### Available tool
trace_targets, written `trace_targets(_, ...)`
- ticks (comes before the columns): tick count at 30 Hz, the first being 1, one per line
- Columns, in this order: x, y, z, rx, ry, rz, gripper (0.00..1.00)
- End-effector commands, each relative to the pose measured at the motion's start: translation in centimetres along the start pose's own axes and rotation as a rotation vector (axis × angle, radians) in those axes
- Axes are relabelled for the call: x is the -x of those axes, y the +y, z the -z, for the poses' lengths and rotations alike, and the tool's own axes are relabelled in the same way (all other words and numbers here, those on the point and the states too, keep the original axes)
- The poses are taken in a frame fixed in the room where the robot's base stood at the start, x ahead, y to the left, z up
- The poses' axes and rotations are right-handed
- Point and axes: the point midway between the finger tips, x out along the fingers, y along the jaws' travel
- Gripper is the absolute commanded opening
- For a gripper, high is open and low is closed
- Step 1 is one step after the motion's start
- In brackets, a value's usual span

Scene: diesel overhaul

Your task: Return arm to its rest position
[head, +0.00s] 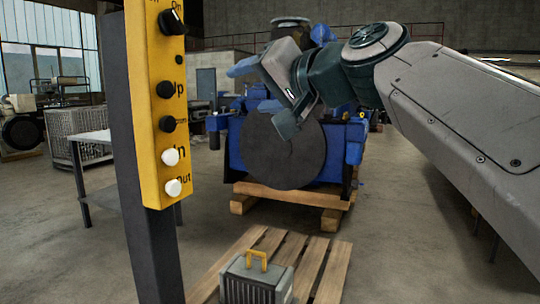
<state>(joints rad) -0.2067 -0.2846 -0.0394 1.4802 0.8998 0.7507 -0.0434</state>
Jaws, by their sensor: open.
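My arm (462,115) reaches in from the right edge, raised in the air, with its grey link sloping up to a dark green wrist joint. My gripper (287,122) hangs at the end of it, in front of the blue diesel engine (240,145) in this view. One dark green finger shows against the engine's round dark disc; the other is hard to make out. The gripper is open and I see nothing held in it.
A yellow control panel (151,105) with black and white buttons stands on a dark post at the left. A wooden pallet (318,270) carries a grey ribbed part (257,278) with a yellow handle. A metal table (92,137) stands behind the post. Floor right of the pallet is clear.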

Motion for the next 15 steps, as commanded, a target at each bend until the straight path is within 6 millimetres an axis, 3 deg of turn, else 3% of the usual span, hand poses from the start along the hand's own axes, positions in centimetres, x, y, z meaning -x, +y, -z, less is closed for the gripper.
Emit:
trace_targets(1,0.2,0.3,0.6,0.004,-0.029,-0.055,0.64)
trace_targets(8,1.4,6.0,-1.8,0.032,-0.173,-0.303,0.64)
trace_targets(15,5.2,11.2,-5.2,0.065,-0.349,-0.543,0.64)
